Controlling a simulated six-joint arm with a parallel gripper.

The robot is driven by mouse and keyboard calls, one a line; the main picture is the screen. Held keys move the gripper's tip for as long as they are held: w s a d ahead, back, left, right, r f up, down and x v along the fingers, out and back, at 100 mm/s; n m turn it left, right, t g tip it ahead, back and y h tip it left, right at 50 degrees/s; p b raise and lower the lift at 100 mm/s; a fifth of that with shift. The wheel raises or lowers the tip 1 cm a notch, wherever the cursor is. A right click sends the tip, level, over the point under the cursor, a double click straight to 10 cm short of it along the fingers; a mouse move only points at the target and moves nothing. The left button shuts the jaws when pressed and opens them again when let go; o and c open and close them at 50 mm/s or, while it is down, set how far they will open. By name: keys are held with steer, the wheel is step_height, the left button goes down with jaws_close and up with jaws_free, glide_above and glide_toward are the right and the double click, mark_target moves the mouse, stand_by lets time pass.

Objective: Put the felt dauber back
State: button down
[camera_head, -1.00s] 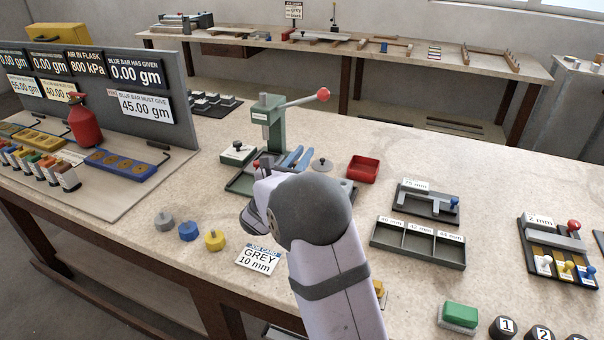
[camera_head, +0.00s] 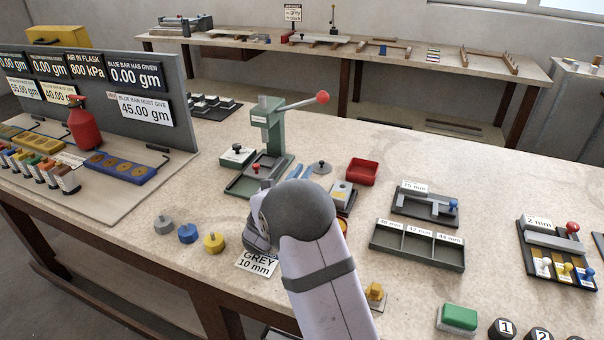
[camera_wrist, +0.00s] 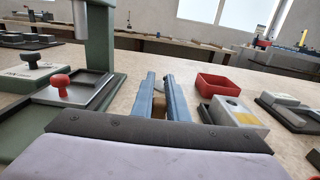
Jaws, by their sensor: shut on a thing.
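My gripper (camera_wrist: 159,80) has two blue fingers, close together in the wrist view, shut on a small brown thing (camera_wrist: 158,105) that looks like the felt dauber. Most of it is hidden between the fingers. In the head view the blue fingertips (camera_head: 299,174) point away over the bench, and my arm hides what they hold. A grey block (camera_wrist: 238,112) with a round hole and a yellow patch stands to the right of the fingers; it also shows in the head view (camera_head: 342,194). I cannot tell whether it is the dauber's place.
A green press (camera_head: 268,140) with a red-knobbed lever stands behind and left of the gripper. A red tray (camera_head: 362,171) lies to the right. A grey compartment tray (camera_head: 417,245) is further right. Grey, blue and yellow knobbed weights (camera_head: 188,232) stand front left. The job card (camera_head: 257,262) is partly covered.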

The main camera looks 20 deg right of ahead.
steer(key=shift+f, duration=0.15)
steer(key=c, duration=1.7)
jaws_free()
steer(key=shift+c, duration=0.2)
steer(key=shift+r, duration=0.2)
steer(key=shift+s+a+f, duration=0.1)
steer(key=shift+s+a, duration=0.15)
steer(key=shift+a, duration=0.05)
steer(key=b+v, duration=0.1)
steer(key=v, duration=1)
steer(key=shift+s, duration=0.15)
